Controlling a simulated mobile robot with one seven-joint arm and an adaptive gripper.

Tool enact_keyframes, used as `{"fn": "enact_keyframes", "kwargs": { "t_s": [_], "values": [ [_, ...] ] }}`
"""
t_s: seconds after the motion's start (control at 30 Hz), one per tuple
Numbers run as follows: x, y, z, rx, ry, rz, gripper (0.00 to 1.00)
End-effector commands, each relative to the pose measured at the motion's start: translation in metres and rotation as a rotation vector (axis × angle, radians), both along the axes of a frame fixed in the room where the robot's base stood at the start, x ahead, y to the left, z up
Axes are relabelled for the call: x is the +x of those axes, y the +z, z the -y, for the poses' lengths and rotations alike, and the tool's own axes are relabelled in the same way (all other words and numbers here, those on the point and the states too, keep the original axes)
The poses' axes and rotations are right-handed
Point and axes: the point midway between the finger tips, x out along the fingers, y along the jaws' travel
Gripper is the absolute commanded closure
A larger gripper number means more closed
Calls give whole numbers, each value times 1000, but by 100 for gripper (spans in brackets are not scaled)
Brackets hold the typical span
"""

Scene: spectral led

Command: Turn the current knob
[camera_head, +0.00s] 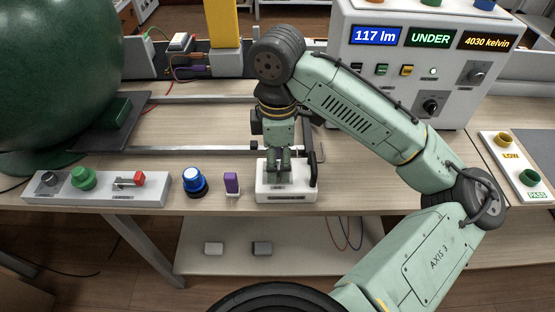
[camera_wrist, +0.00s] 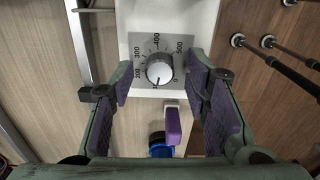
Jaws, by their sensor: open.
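A silver round knob (camera_wrist: 159,70) sits on a grey dial plate marked up to 500, on a white box (camera_wrist: 204,24). Its pointer seems to face the low end of the scale. In the head view the white box (camera_head: 299,190) stands at the table's front edge, and my gripper hides the knob. My gripper (camera_head: 280,172) points down over the box. In the wrist view its purple-padded fingers (camera_wrist: 162,82) are spread open, one on each side of the knob, with visible gaps. I cannot tell how far above it they are.
Left of the box are a purple piece (camera_head: 231,184), a blue button (camera_head: 195,182) and a grey strip (camera_head: 97,189) with fixtures. A white instrument cabinet (camera_head: 385,80) with displays and knobs stands back right. A tray with yellow and green rings (camera_head: 516,165) lies right. A black handle edges the box's right side.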

Motion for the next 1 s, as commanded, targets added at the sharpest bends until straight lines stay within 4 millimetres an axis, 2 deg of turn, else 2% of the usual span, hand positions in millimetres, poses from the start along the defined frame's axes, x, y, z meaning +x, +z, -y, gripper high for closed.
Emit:
{"fn": "enact_keyframes", "kwargs": {
  "t_s": [0.33,1.0],
  "values": [
    [0,-5,0,0,1,0,57],
    [0,-4,0,0,1,0,100]
  ]
}}
